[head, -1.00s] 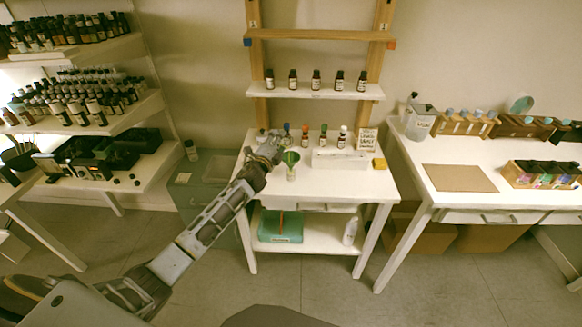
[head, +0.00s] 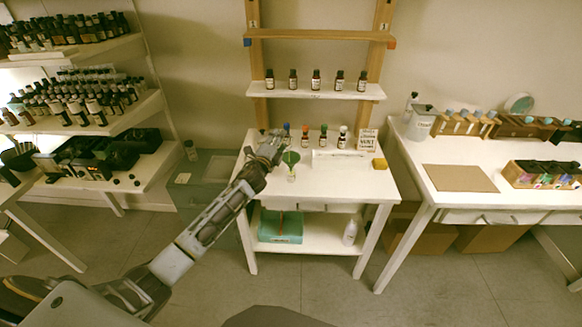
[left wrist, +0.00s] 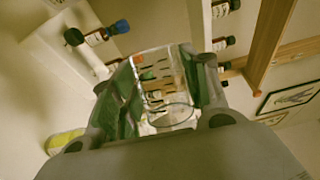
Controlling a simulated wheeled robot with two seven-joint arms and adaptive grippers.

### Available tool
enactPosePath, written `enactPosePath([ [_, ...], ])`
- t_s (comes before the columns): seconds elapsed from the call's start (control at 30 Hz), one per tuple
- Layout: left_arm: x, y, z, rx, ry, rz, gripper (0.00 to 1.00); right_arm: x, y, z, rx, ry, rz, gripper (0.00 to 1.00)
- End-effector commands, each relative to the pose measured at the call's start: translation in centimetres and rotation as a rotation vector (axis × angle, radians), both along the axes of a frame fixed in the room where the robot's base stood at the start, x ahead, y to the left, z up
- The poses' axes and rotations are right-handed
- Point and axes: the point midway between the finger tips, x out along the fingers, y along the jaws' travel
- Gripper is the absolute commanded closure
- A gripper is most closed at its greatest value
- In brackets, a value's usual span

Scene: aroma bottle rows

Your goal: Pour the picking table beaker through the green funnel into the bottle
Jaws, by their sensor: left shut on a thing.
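The green funnel (head: 290,158) sits upright in the mouth of a small pale bottle (head: 291,175) on the middle white table. My left gripper (head: 272,146) is just to the left of and above the funnel. The left wrist view shows its green-padded fingers shut on a clear glass beaker (left wrist: 165,90). That view is rolled strongly to the side, so the wrist is turned over. The beaker is too small in the head view to tell its tilt or any liquid. My right gripper is out of view.
A shelf of dark bottles (head: 316,80) is above. The table's front is clear.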

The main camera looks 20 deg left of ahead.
Motion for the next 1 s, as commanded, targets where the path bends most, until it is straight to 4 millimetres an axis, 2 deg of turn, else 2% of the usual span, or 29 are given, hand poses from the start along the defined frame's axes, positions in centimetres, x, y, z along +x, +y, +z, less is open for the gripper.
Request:
enactPosePath([
  [0.27, 0.0, 0.1, 0.1, -0.014, 0.005, 0.000, 0.79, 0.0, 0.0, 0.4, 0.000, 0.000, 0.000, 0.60],
  [1.0, 0.2, 0.7, 0.6, -0.193, 0.062, 0.001, 0.79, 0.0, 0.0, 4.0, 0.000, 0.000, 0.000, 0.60],
])
